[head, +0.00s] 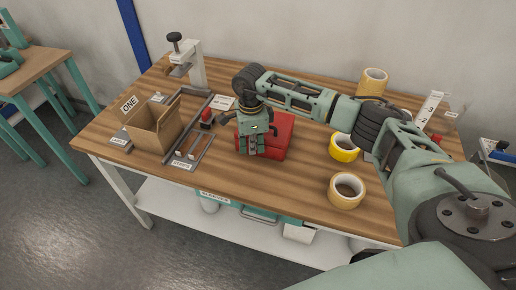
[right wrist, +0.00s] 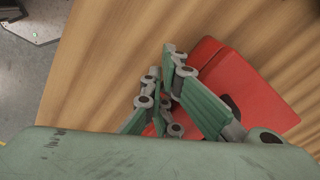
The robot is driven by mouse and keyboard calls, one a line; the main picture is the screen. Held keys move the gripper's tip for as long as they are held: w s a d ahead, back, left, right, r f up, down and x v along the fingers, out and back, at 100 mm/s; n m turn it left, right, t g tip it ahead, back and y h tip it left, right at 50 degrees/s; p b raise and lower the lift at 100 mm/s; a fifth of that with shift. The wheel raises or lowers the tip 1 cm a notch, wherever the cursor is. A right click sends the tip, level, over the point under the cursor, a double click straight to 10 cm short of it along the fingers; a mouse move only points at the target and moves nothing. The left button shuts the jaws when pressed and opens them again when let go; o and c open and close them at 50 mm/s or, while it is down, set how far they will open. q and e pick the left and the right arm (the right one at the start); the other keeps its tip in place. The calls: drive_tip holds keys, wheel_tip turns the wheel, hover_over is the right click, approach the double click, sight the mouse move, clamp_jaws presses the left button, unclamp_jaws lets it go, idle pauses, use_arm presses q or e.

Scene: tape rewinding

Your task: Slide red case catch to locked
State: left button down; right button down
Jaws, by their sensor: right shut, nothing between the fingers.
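The red case (head: 276,140) sits closed on the wooden table. My right gripper (head: 253,150) is in front of its left part, fingers pointing down, and hides that part of the case front. In the right wrist view the red case (right wrist: 232,82) lies beyond and beside the fingers of my right gripper (right wrist: 165,75). The fingers are shut with nothing between them. I cannot tell whether they touch the case. The catch cannot be made out. My left gripper is not in view.
A press (head: 189,65) stands at the back. The front table edge is clear.

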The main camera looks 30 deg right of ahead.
drive_tip(key=shift+w, duration=0.1)
drive_tip(key=shift+s+d, duration=0.4)
drive_tip(key=shift+s, duration=0.1)
wheel_tip(320, 180, up, 9)
drive_tip(key=p, duration=0.5)
drive_tip(key=shift+p, duration=0.35)
drive_tip(key=shift+a, duration=0.15)
idle(0.4)
